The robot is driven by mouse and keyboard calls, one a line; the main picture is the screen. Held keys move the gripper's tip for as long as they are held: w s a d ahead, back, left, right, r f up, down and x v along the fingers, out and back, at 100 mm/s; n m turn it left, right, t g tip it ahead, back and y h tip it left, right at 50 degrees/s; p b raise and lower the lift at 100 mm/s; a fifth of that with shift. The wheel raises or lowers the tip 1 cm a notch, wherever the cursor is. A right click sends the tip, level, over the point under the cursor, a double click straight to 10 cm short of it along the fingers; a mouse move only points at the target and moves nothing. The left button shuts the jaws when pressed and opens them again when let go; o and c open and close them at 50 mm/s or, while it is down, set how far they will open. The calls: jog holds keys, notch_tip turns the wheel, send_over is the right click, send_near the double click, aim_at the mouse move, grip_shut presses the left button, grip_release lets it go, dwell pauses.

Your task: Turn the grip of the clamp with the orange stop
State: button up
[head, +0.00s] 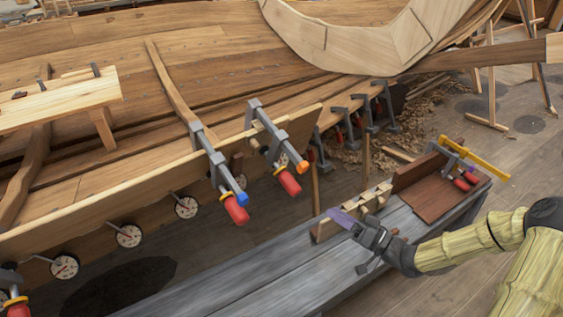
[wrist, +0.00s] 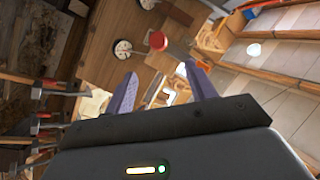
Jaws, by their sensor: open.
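The clamp with the orange stop (head: 302,166) sits on the upper edge of the hull plank in the head view. Its grey bar (head: 265,118) slants down to the right, and its red grip (head: 289,183) hangs below the stop. My gripper (head: 345,222) is to the right of and lower than this grip, apart from it, over the grey bench. In the wrist view my gripper (wrist: 163,90) has its two purple fingers spread, with nothing held. A round red end (wrist: 157,41) shows beyond the fingers; I cannot tell which clamp it belongs to.
A similar clamp with a blue stop (head: 241,198) and red grip (head: 236,210) is just left. Several white dials (head: 129,236) line the plank. The grey bench (head: 270,285) carries wooden blocks (head: 372,199) and a brown board (head: 430,200). More clamps (head: 383,105) stand behind.

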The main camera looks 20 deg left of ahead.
aim_at(297, 193)
jog(key=s+r+n+t+h+p, duration=0.1)
jog(key=s+n+t+h+p, duration=0.3)
jog(key=s+n+t+p, duration=0.1)
jog(key=s+n+p, duration=0.1)
jog(key=n+p, duration=0.1)
jog(key=p, duration=0.1)
jog(key=shift+s+a+r+n+h, duration=0.25)
jog(key=shift+n+h, duration=0.05)
jog(key=p+x, duration=0.3)
jog(key=x, duration=1.4)
jog(key=shift+w+a+r, duration=0.1)
jog(key=shift+w+r, duration=0.05)
jog(key=shift+w, duration=0.15)
jog(key=shift+c, duration=0.3)
jog(key=c, duration=0.9)
